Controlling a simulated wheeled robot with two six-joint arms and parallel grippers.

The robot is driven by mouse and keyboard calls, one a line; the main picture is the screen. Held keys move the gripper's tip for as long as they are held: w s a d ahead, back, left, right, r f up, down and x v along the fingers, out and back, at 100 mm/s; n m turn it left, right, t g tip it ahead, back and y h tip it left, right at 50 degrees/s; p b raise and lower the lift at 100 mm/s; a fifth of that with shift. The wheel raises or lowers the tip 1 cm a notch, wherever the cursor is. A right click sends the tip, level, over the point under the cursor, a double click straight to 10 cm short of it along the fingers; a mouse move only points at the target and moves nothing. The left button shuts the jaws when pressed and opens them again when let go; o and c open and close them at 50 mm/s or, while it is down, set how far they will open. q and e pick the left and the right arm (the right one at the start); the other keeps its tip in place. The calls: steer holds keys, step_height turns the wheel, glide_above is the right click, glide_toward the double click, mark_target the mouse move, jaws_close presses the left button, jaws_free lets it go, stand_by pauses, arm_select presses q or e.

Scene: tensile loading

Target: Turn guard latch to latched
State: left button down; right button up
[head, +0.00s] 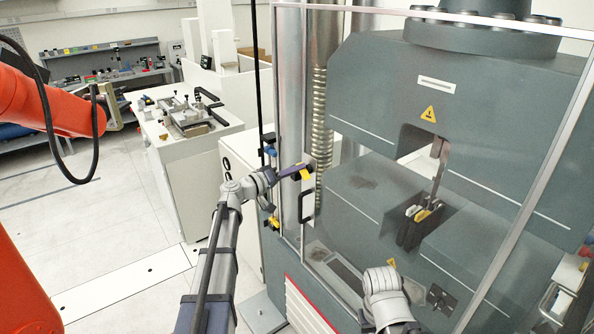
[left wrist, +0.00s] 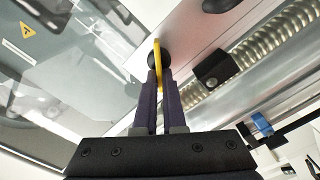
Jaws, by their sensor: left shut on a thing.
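The yellow guard latch (head: 305,174) sits on the left edge of the clear guard door, above its black handle (head: 307,206). In the left wrist view the latch (left wrist: 157,62) is a thin yellow lever in front of a round dark knob. My left gripper (head: 297,171) is at the latch, and its dark fingers (left wrist: 158,85) are shut on the lever. The fingers partly hide the latch. Part of my right arm shows low in the head view, but its gripper does not show.
The clear guard (head: 470,140) stands in front of the grey testing machine (head: 465,90), with a specimen (head: 438,170) in it. A ribbed metal column (left wrist: 295,28) runs close beside the latch. A white cabinet (head: 180,165) stands at left.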

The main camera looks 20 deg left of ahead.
arm_select(q)
steer(key=shift+w+a+f+n+b, duration=0.1)
steer(key=shift+f+n+b, duration=0.05)
steer(key=shift+n, duration=1.1)
steer(key=shift+s+f+n+b, duration=0.1)
steer(key=shift+f+n+b, duration=0.05)
steer(key=shift+n, duration=1.05)
steer(key=shift+w+a+f+n+b, duration=0.1)
steer(key=shift+f+n+b, duration=0.05)
steer(key=shift+n, duration=1.4)
steer(key=c, duration=1)
jaws_free()
steer(key=v, duration=0.7)
steer(key=shift+s+a, duration=0.2)
steer(key=shift+s, duration=0.15)
